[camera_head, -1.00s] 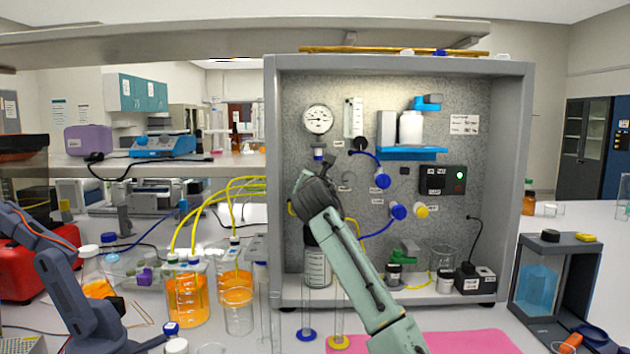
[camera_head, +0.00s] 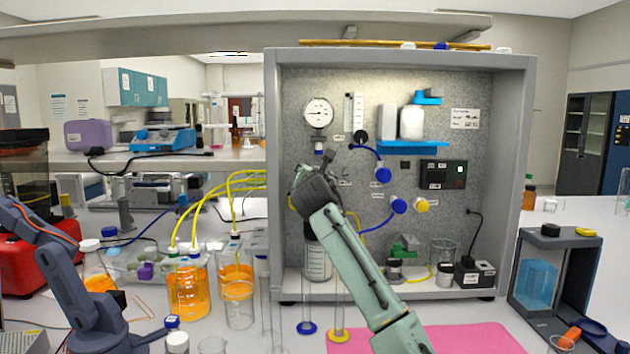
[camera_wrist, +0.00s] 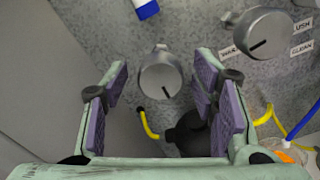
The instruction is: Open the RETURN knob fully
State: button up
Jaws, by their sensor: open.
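A round grey knob (camera_wrist: 160,75) with a dark pointer line sits on the speckled panel in the wrist view. No RETURN label is legible, so I cannot tell whether it is the RETURN knob. My gripper (camera_wrist: 160,84) is open, with a purple-padded finger on each side of this knob. I see no clear contact. In the head view my gripper (camera_head: 316,182) is at the left part of the panel and hides what lies behind it. A second grey knob (camera_wrist: 265,35) with a pointer line is at the upper right, beside partly readable labels, one reading CLEAN.
A yellow tube (camera_wrist: 149,125) runs just below the near knob. A blue-capped fitting (camera_wrist: 147,8) is above it. The rig's grey side wall (camera_head: 273,180) stands close to the left. A dark-capped bottle (camera_head: 317,264) stands below my gripper. A gauge (camera_head: 319,113) is above.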

jog(key=s, duration=1.1)
